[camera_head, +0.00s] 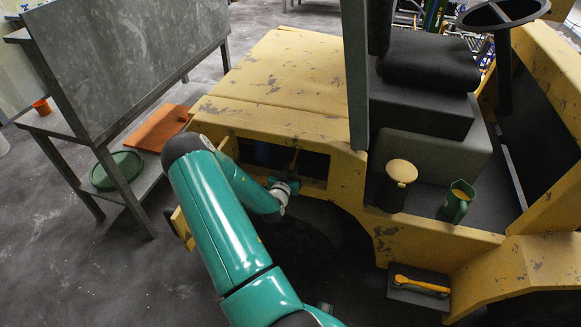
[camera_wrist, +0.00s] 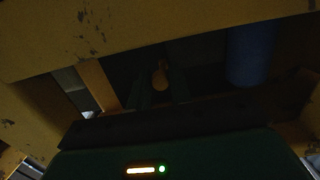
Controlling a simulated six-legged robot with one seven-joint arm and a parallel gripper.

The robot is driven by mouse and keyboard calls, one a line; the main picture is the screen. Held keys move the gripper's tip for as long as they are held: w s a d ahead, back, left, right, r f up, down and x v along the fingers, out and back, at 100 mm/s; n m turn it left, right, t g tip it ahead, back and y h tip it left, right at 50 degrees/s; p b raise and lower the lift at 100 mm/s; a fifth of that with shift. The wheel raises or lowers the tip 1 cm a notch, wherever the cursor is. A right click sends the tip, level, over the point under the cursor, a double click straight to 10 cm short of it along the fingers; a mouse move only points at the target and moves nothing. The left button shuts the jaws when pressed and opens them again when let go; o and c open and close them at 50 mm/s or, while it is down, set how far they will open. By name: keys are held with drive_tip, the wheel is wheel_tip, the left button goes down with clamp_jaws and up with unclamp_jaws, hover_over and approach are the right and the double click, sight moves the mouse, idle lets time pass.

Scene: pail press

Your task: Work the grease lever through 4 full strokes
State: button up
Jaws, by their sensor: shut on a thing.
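The grease lever (camera_head: 294,160) shows in the head view as a thin orange-brown rod in the dark opening in the yellow vehicle's side. My gripper (camera_head: 287,180) is at that opening, at the rod's lower part. In the wrist view the lever's rounded orange end (camera_wrist: 160,80) sits between the dark fingers of my gripper (camera_wrist: 162,92), which is shut on it. The lever's base and pivot are hidden in the dark.
A blue cylinder (camera_wrist: 251,53) stands inside the opening, right of the lever in the wrist view. The yellow vehicle body (camera_head: 275,75) frames the opening closely. A grey metal bench (camera_head: 125,65) stands left. A green cup (camera_head: 457,202) sits on the vehicle's step.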

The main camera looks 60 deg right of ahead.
drive_tip(key=shift+r, duration=2)
drive_tip(key=shift+d, duration=0.1)
drive_tip(key=shift+d+r, duration=0.2)
drive_tip(key=shift+r, duration=0.4)
drive_tip(key=shift+d+r, duration=0.2)
drive_tip(key=shift+r, duration=0.4)
drive_tip(key=o, duration=0.9)
drive_tip(key=shift+a, duration=0.15)
drive_tip(key=a, duration=0.4)
drive_tip(key=s+a+r, duration=0.1)
drive_tip(key=a, duration=0.4)
drive_tip(key=s+a, duration=0.1)
drive_tip(key=a, duration=0.3)
drive_tip(key=shift+a+r, duration=0.15)
drive_tip(key=shift+a, duration=0.05)
